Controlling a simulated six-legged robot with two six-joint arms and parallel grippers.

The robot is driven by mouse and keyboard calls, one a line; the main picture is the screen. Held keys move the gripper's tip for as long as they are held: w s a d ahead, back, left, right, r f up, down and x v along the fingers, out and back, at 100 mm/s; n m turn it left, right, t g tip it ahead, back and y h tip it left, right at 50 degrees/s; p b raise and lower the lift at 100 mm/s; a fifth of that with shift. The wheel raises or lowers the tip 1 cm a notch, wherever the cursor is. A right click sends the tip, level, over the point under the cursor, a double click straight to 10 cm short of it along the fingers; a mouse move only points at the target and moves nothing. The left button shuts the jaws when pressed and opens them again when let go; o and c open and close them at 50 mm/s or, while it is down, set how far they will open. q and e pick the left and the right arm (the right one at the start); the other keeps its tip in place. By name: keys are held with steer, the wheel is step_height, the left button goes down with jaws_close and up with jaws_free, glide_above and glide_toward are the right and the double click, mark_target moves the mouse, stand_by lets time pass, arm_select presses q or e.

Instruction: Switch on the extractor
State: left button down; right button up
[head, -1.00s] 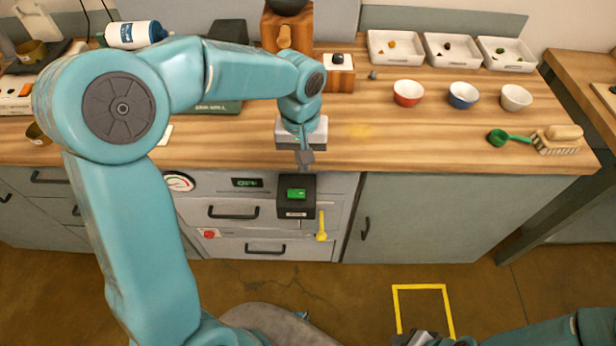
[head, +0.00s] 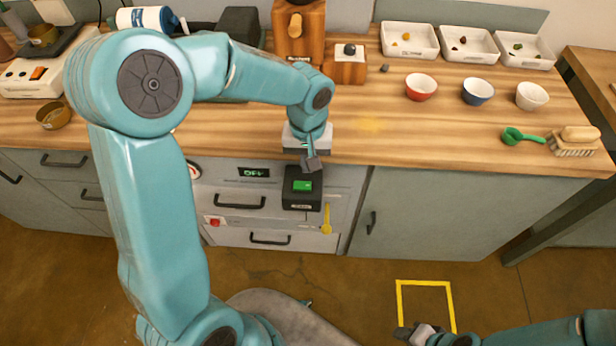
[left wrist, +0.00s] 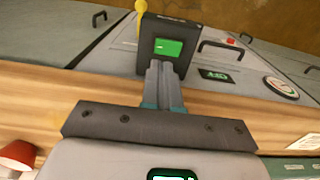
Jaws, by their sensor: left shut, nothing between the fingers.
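The extractor's dark switch box (head: 302,201) with a green rocker (head: 302,185) is on the grey front below the counter edge. A small display (head: 254,172) to its left reads OFF in green. My left gripper (head: 311,164) is shut and empty, pointing down just above the rocker in the head view. In the left wrist view, the shut fingers (left wrist: 165,80) reach toward the green rocker (left wrist: 168,47) and overlap the box's near edge. I cannot tell whether they touch it. My right gripper (head: 412,333) is low at the bottom edge, its finger opening unclear.
A yellow lever (head: 326,219) hangs close beside the switch box, and a red button (head: 215,222) is lower left. Drawer handles (head: 242,201) protrude nearby. Bowls (head: 421,87) and trays (head: 410,41) stand on the counter. The floor in front has a yellow square outline (head: 426,281).

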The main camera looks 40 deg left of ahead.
mark_target(307, 187)
arm_select(q)
step_height(307, 187, down, 7)
steer(key=shift+r, duration=0.1)
stand_by(0.4)
steer(key=shift+f+b, duration=0.25)
steer(key=shift+b, duration=0.1)
steer(key=shift+r, duration=0.1)
steer(key=shift+s+a+r, duration=0.2)
steer(key=shift+s+a, duration=0.15)
steer(key=shift+a, duration=0.3)
